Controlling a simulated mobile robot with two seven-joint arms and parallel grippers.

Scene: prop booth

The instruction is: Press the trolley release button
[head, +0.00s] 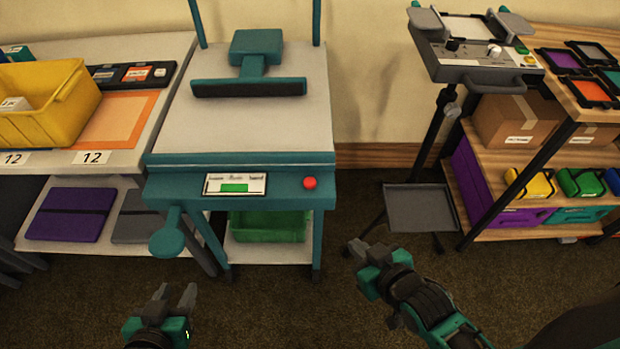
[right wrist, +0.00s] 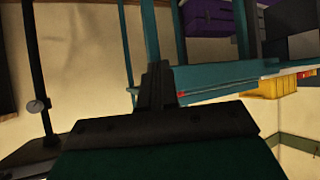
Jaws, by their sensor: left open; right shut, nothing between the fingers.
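A round red button (head: 310,183) sits on the right of the front panel of a teal and grey trolley (head: 245,158). A label plate with a green patch (head: 235,184) is to its left. A small red spot on the teal frame (right wrist: 182,94) in the right wrist view looks like the button, seen edge-on. My right gripper (head: 357,249) is shut and empty, below and right of the button and apart from it. Its closed fingers (right wrist: 158,86) show in the right wrist view. My left gripper (head: 175,293) is open and empty, low in front of the trolley.
A teal round-ended lever (head: 167,238) hangs at the trolley's left front. A green bin (head: 268,227) is on its lower shelf. A stand with a grey tray (head: 420,208) and a control box is at right. A table with a yellow bin (head: 50,100) is at left.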

